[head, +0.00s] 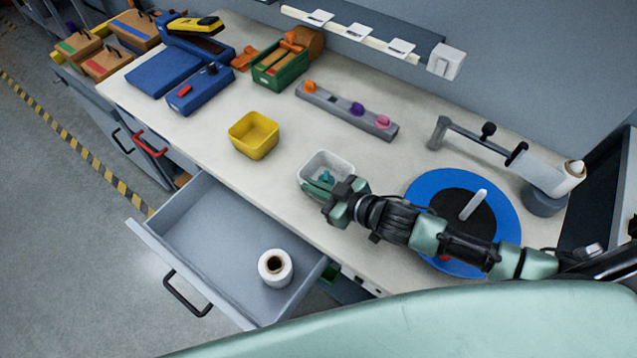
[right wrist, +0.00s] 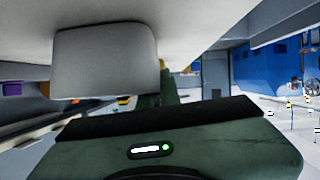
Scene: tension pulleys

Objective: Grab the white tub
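The white tub (head: 343,163) stands on the bench top near its front edge, left of the blue disc. My right gripper (head: 322,183) is at the tub's near side in the head view. One finger lies along the outside of the near-left wall. A teal piece inside the tub looks like the other fingertip. The fingers look apart, with the wall between them; firm contact is not visible. In the right wrist view the tub's wall (right wrist: 105,62) shows large and close, with one finger beside it. My left gripper is not in view.
A yellow tub (head: 253,136) stands to the left on the bench. An open drawer (head: 215,235) holding a white roll (head: 275,267) juts out below. A grey rack with coloured knobs (head: 347,110) lies behind. The blue disc (head: 420,190) and a roller arm (head: 480,138) are at right.

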